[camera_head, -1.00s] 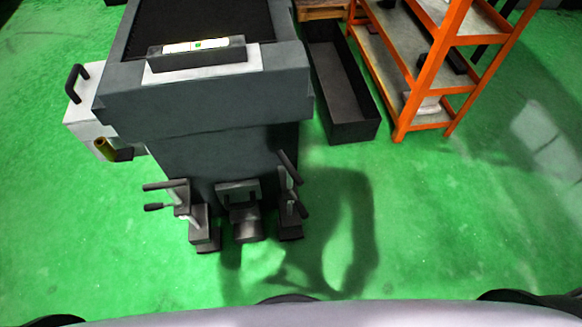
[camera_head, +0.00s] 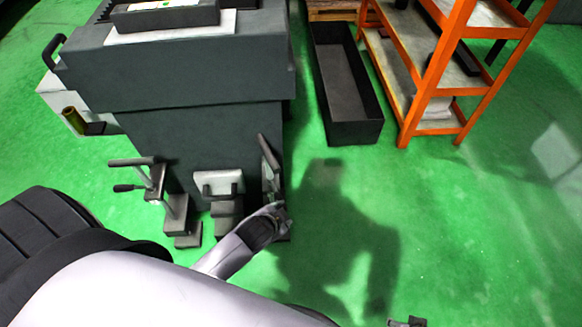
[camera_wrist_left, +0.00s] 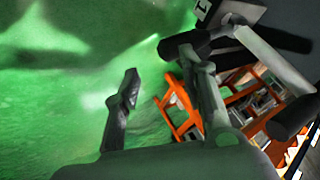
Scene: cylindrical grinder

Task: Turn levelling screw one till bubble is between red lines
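The levelling screw mounts stand at the machine's foot in the head view: one with a crank handle at left (camera_head: 150,180), one in the middle (camera_head: 220,190), one at right (camera_head: 268,165). My left gripper (camera_head: 277,214) is low beside the right mount and partly hides it. In the left wrist view its two fingers (camera_wrist_left: 165,95) are apart with nothing gripped. A dark crank handle (camera_wrist_left: 182,44) and a plate marked 1 (camera_wrist_left: 206,10) are close to the right finger. The level (camera_head: 165,17) is cut by the top edge; its bubble cannot be read. My right gripper (camera_head: 407,322) barely shows at the bottom edge.
The grey machine body (camera_head: 190,70) rises behind the mounts. A long dark bin (camera_head: 355,132) and an orange shelf (camera_head: 440,75) stand to the right. Green floor right of the mounts is clear.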

